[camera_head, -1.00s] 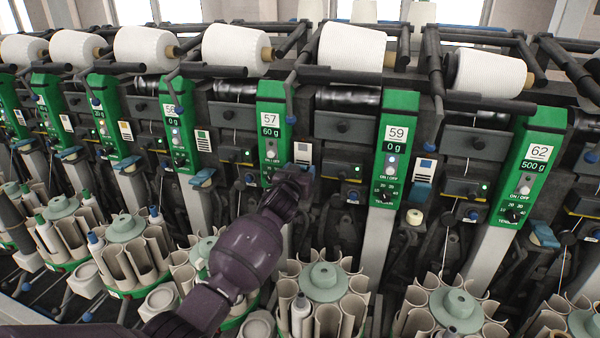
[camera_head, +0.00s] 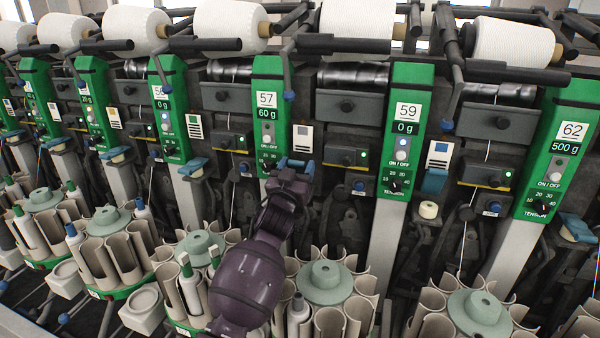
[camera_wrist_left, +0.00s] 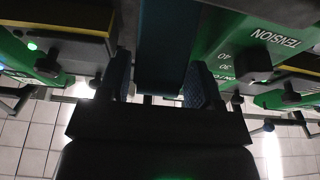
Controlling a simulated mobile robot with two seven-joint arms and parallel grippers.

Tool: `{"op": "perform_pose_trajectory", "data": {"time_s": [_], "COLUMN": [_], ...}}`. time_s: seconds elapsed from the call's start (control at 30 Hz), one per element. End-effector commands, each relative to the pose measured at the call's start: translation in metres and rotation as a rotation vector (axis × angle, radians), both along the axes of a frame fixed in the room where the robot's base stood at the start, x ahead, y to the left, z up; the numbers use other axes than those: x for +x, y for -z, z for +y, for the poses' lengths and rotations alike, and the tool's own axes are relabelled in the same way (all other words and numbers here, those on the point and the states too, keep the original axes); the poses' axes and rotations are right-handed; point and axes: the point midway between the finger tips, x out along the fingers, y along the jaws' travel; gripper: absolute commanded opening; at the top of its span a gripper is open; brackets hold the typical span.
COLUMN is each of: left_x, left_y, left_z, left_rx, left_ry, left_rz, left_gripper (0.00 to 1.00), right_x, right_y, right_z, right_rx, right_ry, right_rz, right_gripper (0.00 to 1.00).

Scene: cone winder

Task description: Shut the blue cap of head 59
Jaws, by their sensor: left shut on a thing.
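The panel of head 59 (camera_head: 402,135) is green and stands right of centre in the head view. The blue cap of head 59 (camera_head: 435,180) is beside its lower right edge; it looks more upright than the neighbouring caps, and nothing touches it. My left gripper (camera_head: 290,172) is to the left of it, at the lower right of the panel of head 57 (camera_head: 266,115). It is shut on the blue cap of head 57 (camera_head: 294,162). In the left wrist view a wide blue piece (camera_wrist_left: 165,50) lies between the fingers. My right gripper is not in view.
Panel 62 (camera_head: 560,145) has a slanted blue cap (camera_head: 576,227). Round bobbin magazines (camera_head: 325,282) stand along the front below the panels. Yarn cones (camera_head: 356,27) and dark bars (camera_head: 343,45) run along the top. A grey post separates heads 57 and 59 from their neighbours.

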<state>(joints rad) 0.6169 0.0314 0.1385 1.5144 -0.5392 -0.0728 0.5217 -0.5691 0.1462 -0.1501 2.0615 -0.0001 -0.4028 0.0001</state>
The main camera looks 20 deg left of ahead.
Motion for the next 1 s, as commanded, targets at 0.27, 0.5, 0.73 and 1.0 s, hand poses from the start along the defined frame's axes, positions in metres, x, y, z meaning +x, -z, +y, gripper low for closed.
{"op": "perform_pose_trajectory", "data": {"time_s": [0.27,0.5,0.73,1.0], "left_x": [-0.0025,-0.0027,-0.0027,-0.0095], "left_y": [0.0018,0.0005,0.0018,0.0054], "left_z": [-0.0006,-0.0003,0.0000,0.0006], "left_rx": [0.001,0.003,0.003,0.001], "left_ry": [0.000,-0.002,-0.002,-0.003], "left_rz": [-0.051,-0.051,-0.049,-0.047], "left_gripper": [0.16,0.16,0.67,0.67], "right_x": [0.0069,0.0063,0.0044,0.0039], "right_y": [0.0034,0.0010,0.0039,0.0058], "right_z": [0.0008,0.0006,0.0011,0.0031], "right_rx": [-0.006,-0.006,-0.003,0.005], "right_ry": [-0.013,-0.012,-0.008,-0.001], "right_rz": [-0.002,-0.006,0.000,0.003], "right_gripper": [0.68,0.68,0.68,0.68]}}
